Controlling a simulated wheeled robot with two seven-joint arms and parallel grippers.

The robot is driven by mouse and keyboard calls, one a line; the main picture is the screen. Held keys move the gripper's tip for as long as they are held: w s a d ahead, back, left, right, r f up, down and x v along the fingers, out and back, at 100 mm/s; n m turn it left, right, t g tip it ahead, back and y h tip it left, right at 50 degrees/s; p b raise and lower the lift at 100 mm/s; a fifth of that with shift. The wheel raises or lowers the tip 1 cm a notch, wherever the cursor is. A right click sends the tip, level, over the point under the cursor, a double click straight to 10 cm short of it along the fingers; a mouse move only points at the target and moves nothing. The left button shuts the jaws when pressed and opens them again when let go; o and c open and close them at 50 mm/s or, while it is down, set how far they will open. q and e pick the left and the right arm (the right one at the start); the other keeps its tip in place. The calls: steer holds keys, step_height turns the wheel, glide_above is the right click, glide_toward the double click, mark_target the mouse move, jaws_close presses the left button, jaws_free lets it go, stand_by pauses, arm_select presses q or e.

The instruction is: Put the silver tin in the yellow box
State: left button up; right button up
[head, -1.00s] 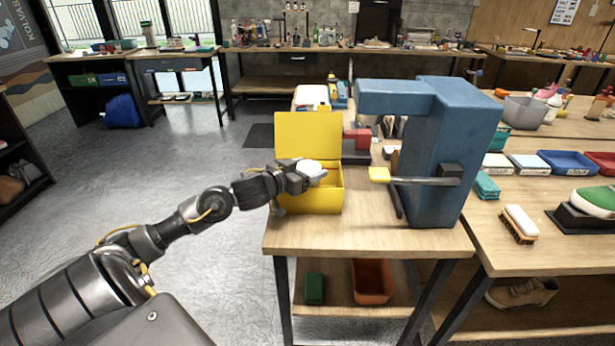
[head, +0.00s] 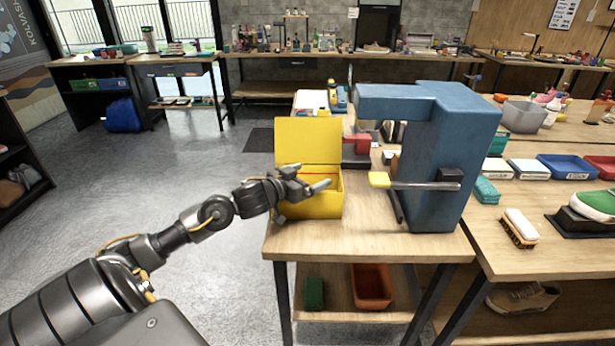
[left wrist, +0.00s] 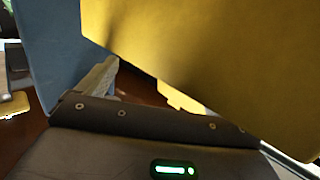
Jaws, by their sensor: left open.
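The yellow box (head: 311,206) stands on the left end of the wooden table with its lid (head: 307,140) raised. My left gripper (head: 313,176) is open at the box's mouth, its fingers over the front part of the opening. Nothing shows between the fingers. The silver tin is not visible in either view now; the box's inside is mostly hidden by its front wall and my gripper. In the left wrist view, a large yellow surface (left wrist: 215,55) of the box fills the upper right, close to one finger (left wrist: 98,80). My right gripper is out of view.
A big blue machine (head: 445,150) with a yellow-tipped lever (head: 379,179) stands just right of the box. A red object (head: 357,142) sits behind them. The table's front strip (head: 350,238) is clear. A brush (head: 520,228) lies on the right-hand table.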

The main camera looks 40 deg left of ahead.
arm_select(q)
steer(key=shift+r, duration=0.4)
steer(key=shift+s+r, duration=0.15)
steer(key=shift+r, duration=0.05)
steer(key=s+a+r, duration=0.1)
steer(key=s, duration=1)
steer(key=shift+s+r, duration=0.25)
steer(key=shift+r, duration=0.15)
steer(key=shift+f, duration=0.1)
